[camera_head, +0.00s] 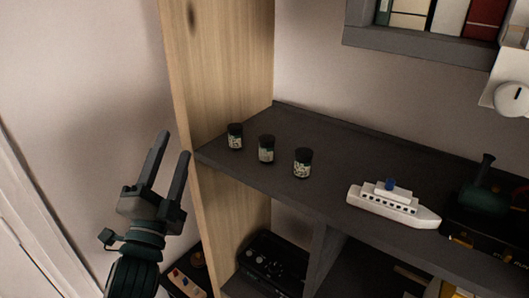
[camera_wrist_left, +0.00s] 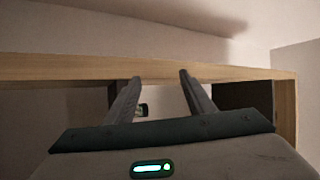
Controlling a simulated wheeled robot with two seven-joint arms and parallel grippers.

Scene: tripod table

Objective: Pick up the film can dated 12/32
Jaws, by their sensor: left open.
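Three small dark film cans with pale labels stand upright in a row on the dark shelf (camera_head: 330,147): a left can (camera_head: 235,137), a middle can (camera_head: 266,149) and a right can (camera_head: 303,163). The dates on the labels are too small to read. My left gripper (camera_head: 174,145) is open and empty, to the left of the shelf's wooden side panel (camera_head: 226,60) and apart from the cans. In the left wrist view the open left gripper (camera_wrist_left: 161,75) points at a wooden edge, with one small dark can (camera_wrist_left: 143,109) partly showing between the fingers. My right gripper is not in view.
A white toy ship (camera_head: 392,206) and a dark green model (camera_head: 484,190) stand farther right on the shelf. A black device (camera_head: 272,262) sits in the compartment below. Books (camera_head: 450,17) stand in an upper shelf. The wooden panel stands between my left gripper and the cans.

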